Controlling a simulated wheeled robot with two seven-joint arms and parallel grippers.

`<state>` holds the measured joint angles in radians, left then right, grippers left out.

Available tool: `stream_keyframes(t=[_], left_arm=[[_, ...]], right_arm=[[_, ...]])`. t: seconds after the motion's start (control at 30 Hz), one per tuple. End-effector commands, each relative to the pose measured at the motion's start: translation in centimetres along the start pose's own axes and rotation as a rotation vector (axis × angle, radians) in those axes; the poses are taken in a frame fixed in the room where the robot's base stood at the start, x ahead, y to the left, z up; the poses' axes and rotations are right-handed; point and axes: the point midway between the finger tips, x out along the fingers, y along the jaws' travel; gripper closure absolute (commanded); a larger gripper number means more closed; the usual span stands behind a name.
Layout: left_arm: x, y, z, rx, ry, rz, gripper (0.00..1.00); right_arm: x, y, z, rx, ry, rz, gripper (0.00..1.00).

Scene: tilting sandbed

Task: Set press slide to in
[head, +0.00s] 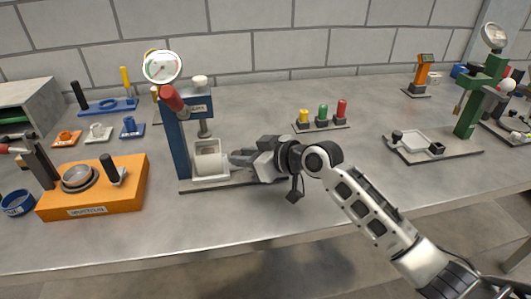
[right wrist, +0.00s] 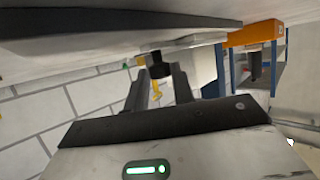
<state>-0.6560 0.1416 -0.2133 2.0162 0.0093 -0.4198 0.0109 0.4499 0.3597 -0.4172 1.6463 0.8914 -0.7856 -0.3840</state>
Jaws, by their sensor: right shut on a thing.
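The blue press (head: 176,145) stands left of centre in the head view, with a round gauge on top and a red-ended lever. Its white, box-shaped slide (head: 208,162) sits low on the base plate, under the ram. My right gripper (head: 236,158) is at the right side of the slide, reaching in from the right. In the right wrist view, the fingers (right wrist: 160,84) are shut on a dark knob (right wrist: 156,63) beside the pale slide (right wrist: 200,66). The fingers hide part of the knob. My left gripper is not in view.
An orange station (head: 130,192) with a round dish stands left of the press. Yellow, green and red buttons (head: 322,115) stand behind my right arm. A green press (head: 468,105) and a plate with a white frame (head: 410,142) are at the right. The front table strip is clear.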

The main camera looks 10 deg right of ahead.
Motion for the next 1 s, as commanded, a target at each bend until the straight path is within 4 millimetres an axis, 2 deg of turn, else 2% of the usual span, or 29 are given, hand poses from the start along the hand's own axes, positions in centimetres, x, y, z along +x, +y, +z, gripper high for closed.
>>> stream_keyframes(t=[0.13,0.17,0.23,0.53,0.67,0.77,1.0], left_arm=[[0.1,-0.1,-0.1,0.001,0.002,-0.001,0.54],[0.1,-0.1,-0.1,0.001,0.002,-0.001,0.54],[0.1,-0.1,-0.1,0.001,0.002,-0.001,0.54],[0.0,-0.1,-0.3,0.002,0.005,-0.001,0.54],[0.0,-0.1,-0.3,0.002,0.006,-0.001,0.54],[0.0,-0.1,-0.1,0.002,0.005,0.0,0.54],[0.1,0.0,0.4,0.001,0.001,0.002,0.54]], right_arm=[[0.2,-0.5,-0.2,-0.002,0.006,-0.009,1.0],[0.2,-0.5,-0.2,-0.002,0.007,-0.009,0.72],[0.1,-0.5,-0.2,-0.002,0.007,-0.009,0.53],[-0.2,-0.1,-0.1,0.0,0.005,-0.003,0.53],[-1.2,0.0,0.1,-0.001,0.004,-0.001,0.53],[-2.9,-0.1,0.1,-0.005,0.003,0.0,0.53],[-8.7,-0.1,0.2,-0.007,0.001,-0.001,0.53]])
